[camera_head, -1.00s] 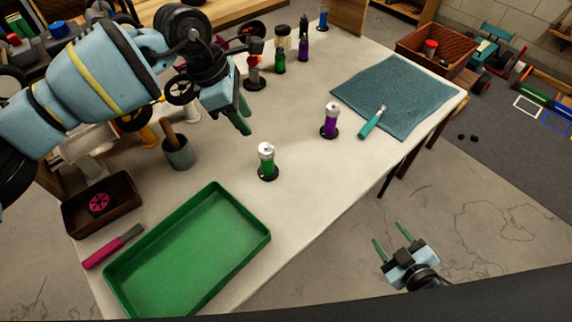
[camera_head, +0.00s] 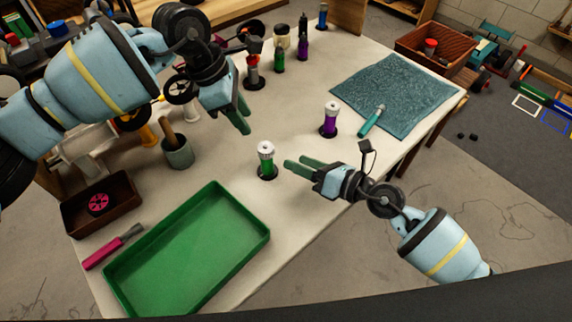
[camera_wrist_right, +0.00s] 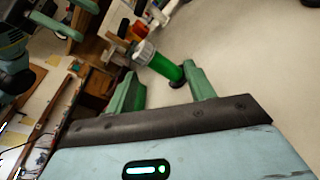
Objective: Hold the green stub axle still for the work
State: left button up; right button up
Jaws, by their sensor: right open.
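The green stub axle (camera_head: 266,163) stands upright on a dark round base on the white table, with a silver-white top. My right gripper (camera_head: 288,167) is open just to its right, its green fingers pointing at it, apart from it. In the right wrist view the green stub axle (camera_wrist_right: 163,68) shows beyond and between the two fingers of my right gripper (camera_wrist_right: 164,88). My left gripper (camera_head: 244,127) is above the table, behind and left of the axle; its fingers look close together and I cannot tell whether they are shut.
A purple stub axle (camera_head: 330,118) stands behind and to the right. A green tray (camera_head: 150,288) lies front left, and a grey cup (camera_head: 178,153) stands left. The table around the green axle is clear.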

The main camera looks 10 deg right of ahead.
aim_at(272, 164)
jog(key=a+n, duration=0.1)
jog(key=n, duration=0.1)
jog(key=a+f+n+g, duration=0.1)
jog(key=n, duration=0.1)
jog(key=w+a+n+g+h, duration=0.1)
jog(key=n, duration=0.1)
jog(key=shift+a+f, duration=0.15)
jog(key=shift+f, duration=0.05)
jog(key=shift+w+a+f+n+h, duration=0.1)
jog(key=shift+a+f+n+h, duration=0.1)
jog(key=shift+n, duration=0.3)
jog(key=shift+w+a+f+n+h, duration=0.1)
jog(key=shift+f+n+h, duration=0.1)
jog(key=shift+n, duration=0.3)
jog(key=shift+x, duration=3.85)
jog(key=shift+s, duration=0.1)
jog(key=shift+c, duration=0.2)
pick_arm(q)
jog(key=shift+o, duration=0.4)
pick_arm(e)
jog(key=c, duration=1.1)
pick_arm(q)
jog(key=shift+o, duration=1.3)
jog(key=shift+d+r, duration=0.1)
jog(key=shift+o, duration=0.3)
jog(key=shift+d+r+y, duration=0.1)
jog(key=shift+d+y, duration=0.2)
jog(key=shift+d+r+m+y, duration=0.5)
jog(key=shift+d+r+y, duration=0.85)
jog(key=shift+d+y, duration=0.35)
